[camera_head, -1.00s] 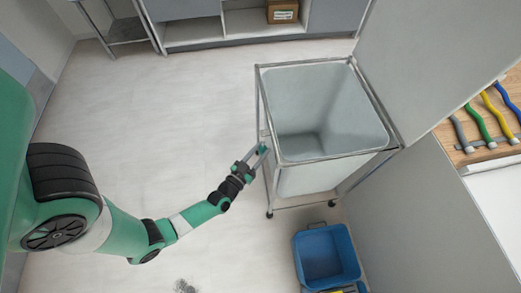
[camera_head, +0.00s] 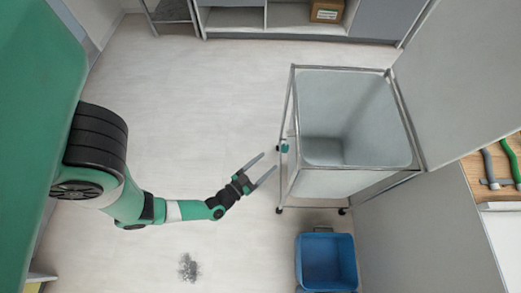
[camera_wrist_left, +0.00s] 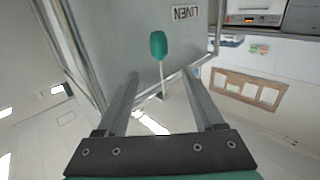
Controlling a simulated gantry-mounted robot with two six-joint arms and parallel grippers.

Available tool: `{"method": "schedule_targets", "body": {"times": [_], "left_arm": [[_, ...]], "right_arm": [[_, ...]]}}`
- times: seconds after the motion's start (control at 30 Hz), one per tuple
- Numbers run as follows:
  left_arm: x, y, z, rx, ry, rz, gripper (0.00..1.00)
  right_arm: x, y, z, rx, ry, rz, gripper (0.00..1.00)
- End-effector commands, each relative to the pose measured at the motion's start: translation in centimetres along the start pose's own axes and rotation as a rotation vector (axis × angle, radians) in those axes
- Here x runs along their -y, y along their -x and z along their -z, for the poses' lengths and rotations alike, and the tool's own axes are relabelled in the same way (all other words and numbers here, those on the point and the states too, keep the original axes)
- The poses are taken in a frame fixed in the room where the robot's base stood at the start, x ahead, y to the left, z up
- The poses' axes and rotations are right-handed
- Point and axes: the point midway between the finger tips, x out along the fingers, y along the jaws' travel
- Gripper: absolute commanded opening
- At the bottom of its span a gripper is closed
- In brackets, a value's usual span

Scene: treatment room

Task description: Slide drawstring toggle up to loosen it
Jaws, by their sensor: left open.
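The teal drawstring toggle (camera_head: 284,148) is at the left side of the wheeled linen cart (camera_head: 292,110). In the left wrist view the toggle (camera_wrist_left: 158,45) stands out clearly, with a pale cord (camera_wrist_left: 162,82) running from it toward the picture's bottom. An upside-down LINEN label (camera_wrist_left: 186,13) is beside it on the grey bag. My left gripper (camera_head: 269,162) is open and empty, a short way left of the cart and apart from the toggle. In the left wrist view the toggle shows beyond the fingertips, between their lines. My right gripper is not in view.
A blue bin (camera_head: 327,262) stands on the floor just below the cart.

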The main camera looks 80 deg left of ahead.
Motion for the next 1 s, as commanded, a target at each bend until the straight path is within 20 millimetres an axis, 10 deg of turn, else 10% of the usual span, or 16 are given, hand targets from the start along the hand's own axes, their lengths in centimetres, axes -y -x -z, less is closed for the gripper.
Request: {"method": "schedule_targets", "body": {"times": [1.0], "left_arm": [[0.0, 2.6, 0.0, -0.001, 0.0, 0.001, 0.69]], "right_arm": [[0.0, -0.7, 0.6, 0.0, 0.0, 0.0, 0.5]]}}
